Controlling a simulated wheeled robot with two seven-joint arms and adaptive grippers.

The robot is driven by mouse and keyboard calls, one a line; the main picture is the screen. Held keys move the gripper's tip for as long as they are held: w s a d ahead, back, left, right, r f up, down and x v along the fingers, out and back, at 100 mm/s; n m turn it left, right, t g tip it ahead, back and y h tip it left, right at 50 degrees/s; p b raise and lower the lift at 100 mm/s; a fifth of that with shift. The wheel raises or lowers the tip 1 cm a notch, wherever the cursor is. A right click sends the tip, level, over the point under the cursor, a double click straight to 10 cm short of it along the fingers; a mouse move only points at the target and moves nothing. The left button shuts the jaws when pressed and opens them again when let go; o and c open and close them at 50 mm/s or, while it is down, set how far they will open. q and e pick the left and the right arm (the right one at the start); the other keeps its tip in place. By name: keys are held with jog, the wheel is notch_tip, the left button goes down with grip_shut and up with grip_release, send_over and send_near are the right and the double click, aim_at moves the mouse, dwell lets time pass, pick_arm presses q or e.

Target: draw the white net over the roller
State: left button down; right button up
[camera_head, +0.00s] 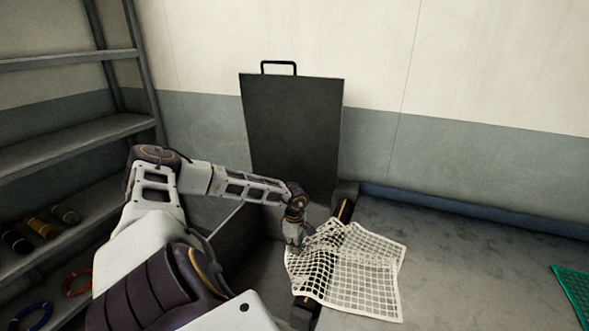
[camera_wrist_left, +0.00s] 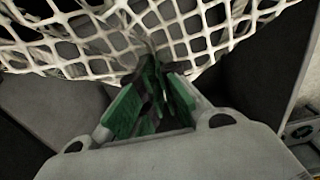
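The white net (camera_head: 365,272) lies on the grey floor surface to the right of the roller. Its left part lies across the roller (camera_head: 343,212), a dark bar with yellowish parts, and hides its middle. My left gripper (camera_head: 298,246) is at the net's left edge, on the left side of the roller, above a dark opening. In the left wrist view, the green-padded fingers (camera_wrist_left: 152,85) are drawn together, and the net (camera_wrist_left: 195,35) gathers at their tips. The exact grip is partly hidden in shadow. My right gripper is not in view.
A dark upright panel with a handle (camera_head: 293,130) stands behind the opening. A shelf (camera_head: 75,140) with spools and rings is at the left. A green net (camera_head: 574,290) lies at the right edge. The grey surface between the nets is clear.

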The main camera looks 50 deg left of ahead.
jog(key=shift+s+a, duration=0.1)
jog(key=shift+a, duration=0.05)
pick_arm(q)
jog(key=c, duration=1.6)
grip_release()
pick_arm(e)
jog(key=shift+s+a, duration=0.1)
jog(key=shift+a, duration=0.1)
pick_arm(q)
jog(key=o, duration=1.3)
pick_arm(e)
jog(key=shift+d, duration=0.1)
pick_arm(q)
jog(key=shift+r, duration=0.1)
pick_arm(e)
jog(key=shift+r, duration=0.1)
pick_arm(q)
notch_tip(320, 180, up, 5)
jog(key=p, duration=0.3)
jog(key=shift+r+p, duration=0.2)
jog(key=shift+p, duration=0.15)
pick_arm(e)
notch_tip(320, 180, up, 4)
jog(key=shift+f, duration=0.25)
